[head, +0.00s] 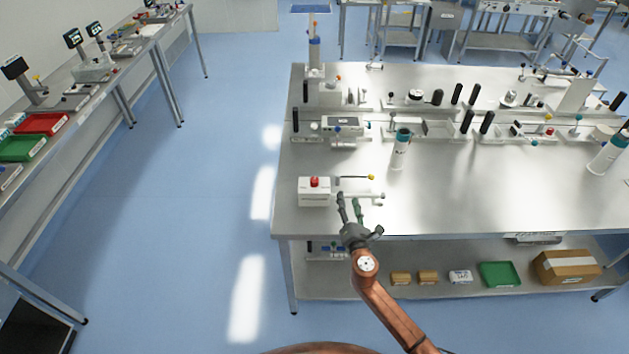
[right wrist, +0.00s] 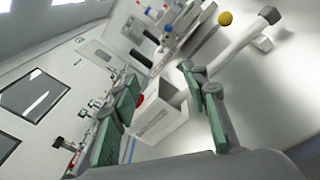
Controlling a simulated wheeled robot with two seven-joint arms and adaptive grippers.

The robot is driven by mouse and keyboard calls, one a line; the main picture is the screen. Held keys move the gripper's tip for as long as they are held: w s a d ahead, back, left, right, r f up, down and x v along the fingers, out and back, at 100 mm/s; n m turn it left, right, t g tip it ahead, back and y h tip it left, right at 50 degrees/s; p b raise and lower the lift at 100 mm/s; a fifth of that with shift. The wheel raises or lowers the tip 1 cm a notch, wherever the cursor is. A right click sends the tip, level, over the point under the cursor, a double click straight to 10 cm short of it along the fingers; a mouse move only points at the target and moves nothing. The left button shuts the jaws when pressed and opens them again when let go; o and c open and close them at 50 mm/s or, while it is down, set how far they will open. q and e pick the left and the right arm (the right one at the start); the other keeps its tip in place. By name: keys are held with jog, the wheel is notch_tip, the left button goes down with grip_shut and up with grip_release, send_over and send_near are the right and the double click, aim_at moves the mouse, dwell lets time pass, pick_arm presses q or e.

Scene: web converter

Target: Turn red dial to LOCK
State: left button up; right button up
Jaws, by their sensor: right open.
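The red dial (head: 314,182) sits on top of a small white box (head: 314,198) near the front left corner of the steel table. The markings on the box are too small to read. My right gripper (head: 348,200) is open and empty, just right of the box and apart from it. In the right wrist view the box (right wrist: 163,128) shows between the open green-padded fingers (right wrist: 158,78), farther off, with the red dial (right wrist: 140,98) partly hidden behind the left finger. My left gripper is not in view.
A horizontal bar (head: 360,195) with a white end and a yellow-tipped rod (head: 356,177) lie right of the box, close to my right fingers. A white cylinder with a teal top (head: 400,150) stands farther back. The table's (head: 470,205) front right area is clear.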

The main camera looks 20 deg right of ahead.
aim_at(316, 184)
jog(key=w+a+n+y, duration=0.1)
jog(key=w+a+n, duration=0.1)
jog(key=n, duration=0.1)
jog(key=w+a+n+y, duration=0.2)
jog(key=a+n, duration=0.1)
jog(key=n, duration=0.1)
jog(key=w+a+n+y, duration=0.1)
jog(key=w+a+n, duration=0.1)
jog(key=n, duration=0.1)
jog(key=shift+w+a+f+y, duration=0.25)
jog(key=shift+w+f+y, duration=0.05)
jog(key=shift+f+y, duration=0.1)
jog(key=shift+n, duration=0.3)
jog(key=w, duration=0.2)
jog(key=w+b, duration=0.1)
jog(key=w, duration=0.1)
jog(key=w+b, duration=0.1)
jog(key=w, duration=0.1)
jog(key=shift+a+f, duration=0.1)
jog(key=shift+a, duration=0.25)
jog(key=shift+w, duration=0.65)
jog(key=shift+c, duration=0.3)
grip_shut()
